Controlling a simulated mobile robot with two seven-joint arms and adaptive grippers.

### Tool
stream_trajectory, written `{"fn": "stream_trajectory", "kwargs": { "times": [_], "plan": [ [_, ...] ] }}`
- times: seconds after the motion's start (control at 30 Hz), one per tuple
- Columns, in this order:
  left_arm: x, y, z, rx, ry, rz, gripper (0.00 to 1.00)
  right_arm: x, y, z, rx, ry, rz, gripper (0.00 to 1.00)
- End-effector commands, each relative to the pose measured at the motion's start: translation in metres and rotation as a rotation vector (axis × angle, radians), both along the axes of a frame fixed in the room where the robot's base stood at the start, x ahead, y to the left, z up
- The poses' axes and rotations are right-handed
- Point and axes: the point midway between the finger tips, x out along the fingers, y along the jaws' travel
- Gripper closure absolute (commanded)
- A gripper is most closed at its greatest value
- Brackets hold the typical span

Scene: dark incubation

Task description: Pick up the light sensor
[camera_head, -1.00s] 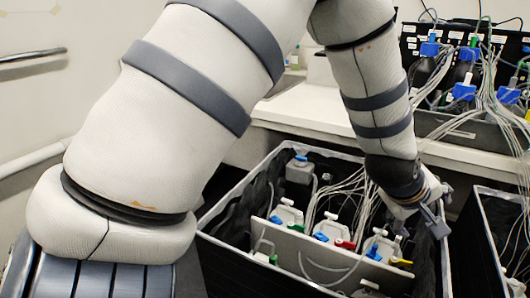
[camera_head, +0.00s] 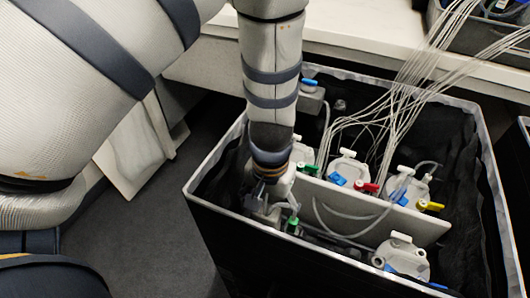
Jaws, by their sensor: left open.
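A black-lined crate (camera_head: 207,172) with a pale rim stands in front of me. A small grey box with a blue top (camera_head: 311,98) is at its far left corner. A white divider panel (camera_head: 345,207) crosses the crate, with white clamp-like devices (camera_head: 346,168) along it and another device (camera_head: 402,252) in front. I cannot tell for sure which part is the light sensor. My left gripper (camera_head: 258,200) points down, open, inside the crate's left side by the panel's left end. Its wrist hides part of what is there, and contact cannot be told. My right gripper is not in view.
Thin pale tubes (camera_head: 425,70) run from the crate up to the back right. A white counter (camera_head: 360,42) lies behind the crate, with a dark container (camera_head: 485,35) on it. Dark floor (camera_head: 150,235) is free to the left.

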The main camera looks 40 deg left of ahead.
Motion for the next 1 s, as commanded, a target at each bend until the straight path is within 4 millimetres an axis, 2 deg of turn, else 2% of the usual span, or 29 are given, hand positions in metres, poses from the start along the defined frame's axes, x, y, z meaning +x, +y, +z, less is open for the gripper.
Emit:
{"fn": "stream_trajectory", "kwargs": {
  "times": [0.3, 0.4, 0.6, 0.9, 0.93, 1.0],
  "plan": [
    [-0.007, 0.000, -0.053, -0.001, 0.001, 0.003, 0.25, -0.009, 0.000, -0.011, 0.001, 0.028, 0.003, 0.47],
    [-0.006, 0.000, -0.059, 0.000, -0.003, 0.002, 0.25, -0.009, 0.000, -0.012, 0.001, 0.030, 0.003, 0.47],
    [-0.005, 0.000, -0.058, 0.000, -0.006, 0.002, 0.27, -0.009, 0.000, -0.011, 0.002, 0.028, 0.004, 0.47],
    [-0.005, 0.000, -0.057, 0.000, -0.006, 0.002, 0.95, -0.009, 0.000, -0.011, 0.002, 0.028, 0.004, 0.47],
    [-0.005, 0.000, -0.057, 0.000, -0.006, 0.002, 1.00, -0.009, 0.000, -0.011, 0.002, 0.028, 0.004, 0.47],
    [-0.005, 0.000, -0.057, 0.000, -0.006, 0.002, 1.00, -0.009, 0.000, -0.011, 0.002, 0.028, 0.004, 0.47]
  ]
}}
